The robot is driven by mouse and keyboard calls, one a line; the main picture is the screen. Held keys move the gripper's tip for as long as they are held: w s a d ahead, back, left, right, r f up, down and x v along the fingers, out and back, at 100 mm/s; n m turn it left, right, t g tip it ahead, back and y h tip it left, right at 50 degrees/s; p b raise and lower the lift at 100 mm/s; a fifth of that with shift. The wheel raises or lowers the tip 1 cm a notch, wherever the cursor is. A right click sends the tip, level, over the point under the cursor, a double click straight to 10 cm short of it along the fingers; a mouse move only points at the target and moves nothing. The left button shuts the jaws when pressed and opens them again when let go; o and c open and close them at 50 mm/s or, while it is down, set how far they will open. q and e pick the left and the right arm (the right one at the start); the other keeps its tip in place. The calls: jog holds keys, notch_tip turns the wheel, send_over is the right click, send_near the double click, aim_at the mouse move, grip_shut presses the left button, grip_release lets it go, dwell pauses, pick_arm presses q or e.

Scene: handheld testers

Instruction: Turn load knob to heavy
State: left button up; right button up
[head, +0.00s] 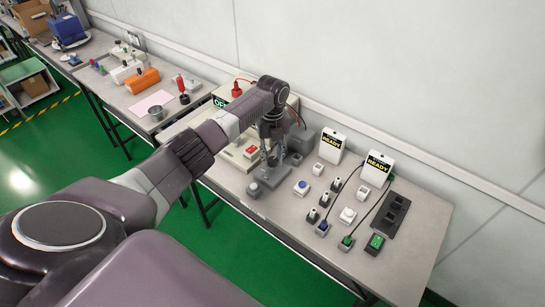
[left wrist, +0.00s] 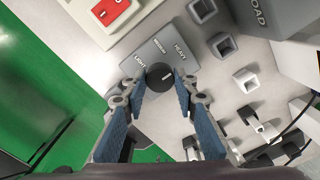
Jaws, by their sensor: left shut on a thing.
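In the left wrist view, the load knob (left wrist: 157,82) is a dark round knob on a grey panel (left wrist: 165,42). The panel has LIGHT at its left, a small unreadable label in the middle and HEAVY at its right. A small pale mark shows on the knob's top; I cannot tell for sure which label it points to. My left gripper (left wrist: 160,88) has its blue fingers on both sides of the knob and is shut on it. In the head view my left gripper (head: 268,158) reaches down onto the table and hides the knob. My right gripper is not in view.
A grey box marked LOAD (left wrist: 258,18) stands beside the panel. Two white READY signs (head: 332,141), small switches, cables and a dark socket strip (head: 391,213) stand to the right on the table. The wall is close behind. A red button (head: 250,151) sits left of the gripper.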

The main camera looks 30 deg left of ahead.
aim_at(273, 160)
pick_arm(q)
jog(key=shift+w+r, duration=0.1)
jog(key=shift+w, duration=0.05)
jog(key=o, duration=1.1)
jog(key=shift+o, duration=0.2)
notch_tip(273, 160, up, 12)
jog(key=shift+d, duration=0.1)
